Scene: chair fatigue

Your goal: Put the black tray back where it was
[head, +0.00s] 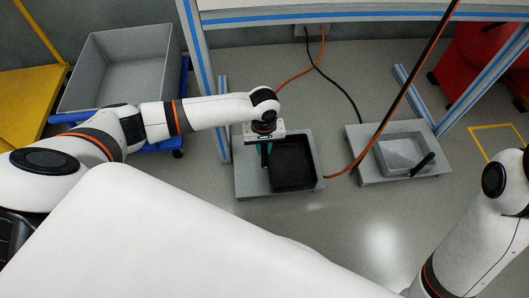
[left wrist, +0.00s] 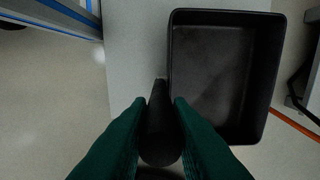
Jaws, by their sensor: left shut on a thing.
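The black tray (head: 293,163) is a rectangular open tray with a dark handle on its left side. It appears to sit on a light grey stand (head: 248,184), though I cannot tell whether it touches it. My left gripper (head: 266,162) points down at the tray's left side. In the left wrist view its green fingers (left wrist: 160,128) are shut on the black handle (left wrist: 159,95), and the empty tray (left wrist: 222,75) shows beyond at the upper right. My right arm shows at the right edge of the head view, but its gripper is not visible.
A second grey stand (head: 371,176) at the right holds a grey tray (head: 402,152) with a black handle. A large grey bin (head: 125,70) stands on a blue cart at the upper left. Blue-striped frame posts (head: 205,60) and hanging cables (head: 405,85) are close by.

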